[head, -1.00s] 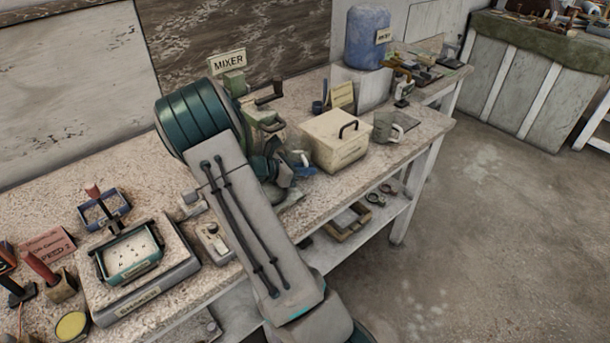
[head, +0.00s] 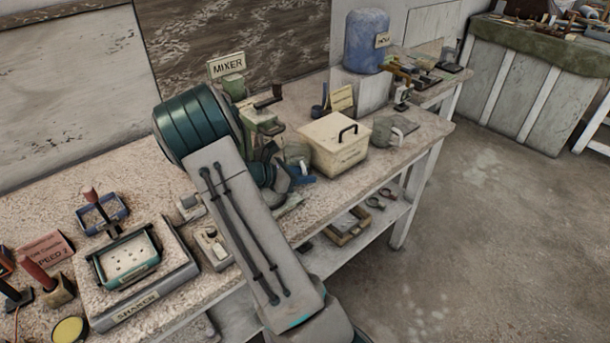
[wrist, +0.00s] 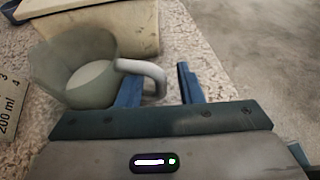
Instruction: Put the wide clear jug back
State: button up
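A wide, translucent grey-green jug (wrist: 75,75) stands upright on the speckled bench in the wrist view, its pale handle (wrist: 148,70) turned towards my gripper. My gripper (wrist: 159,88) has its two blue fingers apart, with the handle's end showing between them; I cannot tell whether they touch it. In the head view this jug (head: 297,153) is partly hidden behind my gripper (head: 302,178), left of the cream box. A second clear jug (head: 381,132) with a handle stands right of that box. I cannot tell for sure which one the task names.
The cream lidded box (head: 334,145) stands close to the jug; it also shows in the wrist view (wrist: 120,25). The green mixer (head: 195,122) is left of my gripper. A card reading 200 ml (wrist: 8,112) lies beside the jug. The bench's front edge is near.

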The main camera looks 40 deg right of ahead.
jog(key=v, duration=1.1)
jog(key=shift+f+b, duration=0.1)
jog(key=shift+b, duration=0.25)
jog(key=shift+a, duration=0.15)
jog(key=s+a+r+m+t+y, duration=0.2)
jog(key=s+a+r+m+y, duration=0.2)
jog(key=s, duration=0.7)
jog(key=s+a+r+m+t+y, duration=0.2)
jog(key=s+a+r+m+y, duration=0.3)
jog(key=s+a+m+y, duration=0.4)
jog(key=s+a+m, duration=0.3)
jog(key=m, duration=0.1)
jog(key=shift+a+t, duration=0.4)
jog(key=shift+s+r, duration=0.1)
jog(key=shift+c, duration=0.3)
